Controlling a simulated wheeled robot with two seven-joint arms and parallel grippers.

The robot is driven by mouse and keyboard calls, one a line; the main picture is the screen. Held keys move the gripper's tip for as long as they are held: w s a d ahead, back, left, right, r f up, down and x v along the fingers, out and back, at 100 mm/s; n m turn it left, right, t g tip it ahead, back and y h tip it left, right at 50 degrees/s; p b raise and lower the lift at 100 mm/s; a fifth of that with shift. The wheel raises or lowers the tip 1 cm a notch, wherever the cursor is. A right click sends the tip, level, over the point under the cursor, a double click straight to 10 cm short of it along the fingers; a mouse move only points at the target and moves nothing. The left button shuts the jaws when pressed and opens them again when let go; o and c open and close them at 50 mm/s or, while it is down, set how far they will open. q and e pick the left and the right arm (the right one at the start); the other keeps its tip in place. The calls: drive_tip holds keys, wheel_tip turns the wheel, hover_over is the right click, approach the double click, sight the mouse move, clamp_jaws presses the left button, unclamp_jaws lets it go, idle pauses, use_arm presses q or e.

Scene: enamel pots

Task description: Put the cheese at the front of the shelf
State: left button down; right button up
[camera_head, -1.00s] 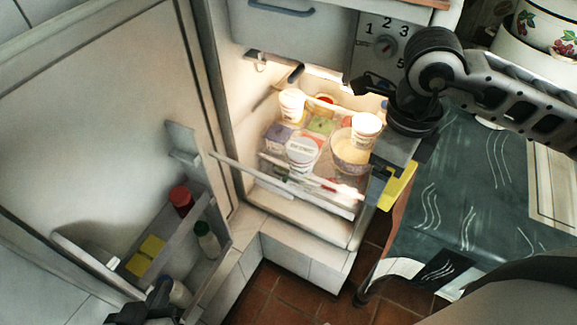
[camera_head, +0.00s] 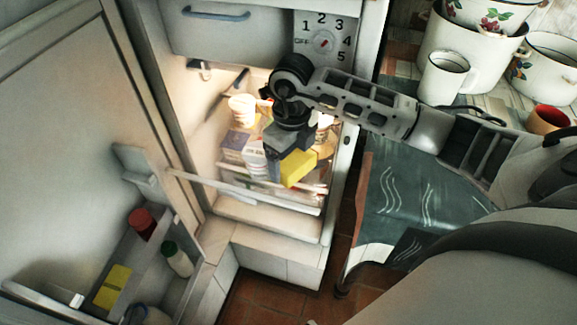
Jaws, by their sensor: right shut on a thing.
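The cheese (camera_head: 298,168) is a yellow block. My right gripper (camera_head: 289,150) is shut on it and points down, holding it at the open fridge, over the front right part of the shelf. The shelf (camera_head: 232,181) has a pale front rail and several tubs and cartons on it. My right gripper and arm hide part of the shelf's right side. I cannot tell whether the cheese touches the shelf or the things behind it. My left gripper does not show now.
A white tub (camera_head: 242,108) and a carton (camera_head: 237,146) crowd the shelf. The open fridge door (camera_head: 60,150) stands at left, its bin holding a red-capped jar (camera_head: 142,222), a green-capped bottle (camera_head: 178,258) and a yellow block (camera_head: 112,287). Enamel pots (camera_head: 465,55) stand at the upper right.

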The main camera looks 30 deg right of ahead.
sight(289, 168)
drive_tip(key=shift+w+a+f, duration=0.1)
drive_tip(key=shift+w+f, duration=0.3)
drive_tip(key=shift+f, duration=0.1)
wheel_tip(289, 168, down, 3)
